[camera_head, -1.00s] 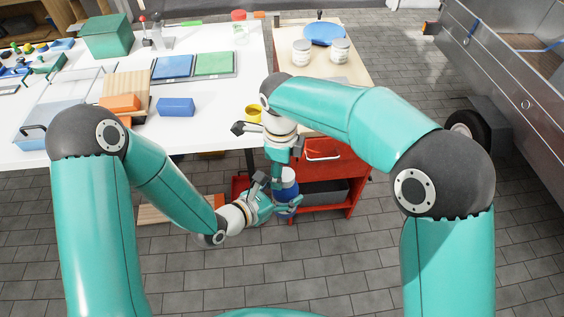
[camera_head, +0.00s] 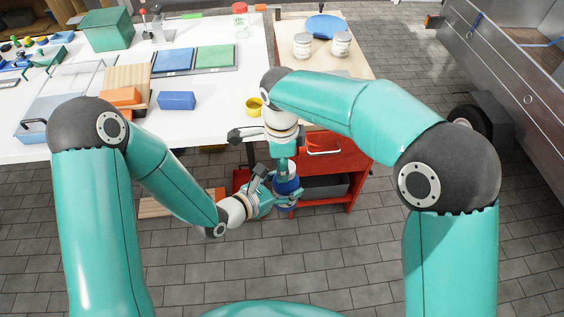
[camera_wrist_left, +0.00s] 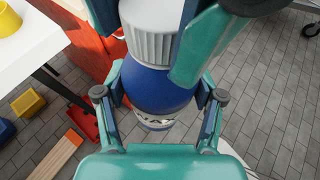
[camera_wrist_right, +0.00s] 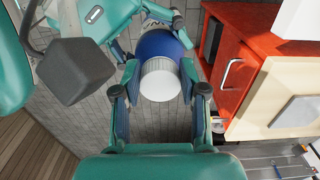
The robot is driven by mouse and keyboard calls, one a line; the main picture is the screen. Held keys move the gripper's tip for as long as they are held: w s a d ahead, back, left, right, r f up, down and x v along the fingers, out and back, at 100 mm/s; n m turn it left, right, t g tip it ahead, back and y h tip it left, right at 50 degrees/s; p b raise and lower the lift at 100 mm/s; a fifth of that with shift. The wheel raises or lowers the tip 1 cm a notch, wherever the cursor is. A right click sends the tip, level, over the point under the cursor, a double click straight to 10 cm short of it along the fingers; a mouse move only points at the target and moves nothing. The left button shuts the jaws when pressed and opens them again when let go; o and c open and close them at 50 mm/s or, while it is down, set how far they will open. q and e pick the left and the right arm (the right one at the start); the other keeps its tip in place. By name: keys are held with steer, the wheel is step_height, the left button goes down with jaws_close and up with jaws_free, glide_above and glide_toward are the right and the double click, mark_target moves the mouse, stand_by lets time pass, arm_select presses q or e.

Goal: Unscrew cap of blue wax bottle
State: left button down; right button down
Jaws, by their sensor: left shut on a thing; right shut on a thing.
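The blue wax bottle (camera_head: 288,186) is held upright in the air in front of the red cabinet. In the left wrist view its round blue body (camera_wrist_left: 158,92) sits between my left fingers, with a label band low on it. My left gripper (camera_head: 278,195) is shut on the body from the left. The ribbed white cap (camera_wrist_left: 150,32) is on top of the bottle. My right gripper (camera_head: 286,172) comes from above and is shut on the cap. The right wrist view shows the cap (camera_wrist_right: 160,82) from above, between the fingers.
The red cabinet (camera_head: 338,160) stands close behind the bottle. The white table (camera_head: 215,115) holds a yellow cup (camera_head: 254,106), a blue box (camera_head: 176,100) and other items. Two white jars (camera_head: 302,45) stand on the wooden top at right. Open tiled floor lies in front.

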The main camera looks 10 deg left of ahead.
steer(key=n, duration=0.7)
steer(key=shift+d, duration=0.2)
steer(key=n, duration=0.6)
steer(key=shift+s+d, duration=0.2)
steer(key=shift+s, duration=0.05)
steer(key=n, duration=0.6)
steer(key=shift+d+n, duration=0.25)
steer(key=shift+n, duration=0.05)
steer(key=n, duration=0.6)
steer(key=shift+d, duration=0.2)
steer(key=n, duration=0.6)
steer(key=shift+w+d, duration=0.1)
steer(key=shift+w, duration=0.1)
steer(key=n, duration=0.4)
steer(key=shift+w+r, duration=0.1)
steer(key=shift+w, duration=0.1)
steer(key=n, duration=0.4)
steer(key=shift+w+n, duration=0.2)
steer(key=shift+n, duration=0.1)
steer(key=n, duration=0.4)
steer(key=shift+w, duration=0.15)
steer(key=n, duration=0.5)
steer(key=shift+w+a, duration=0.15)
steer(key=shift+a, duration=0.3)
steer(key=shift+r, duration=0.2)
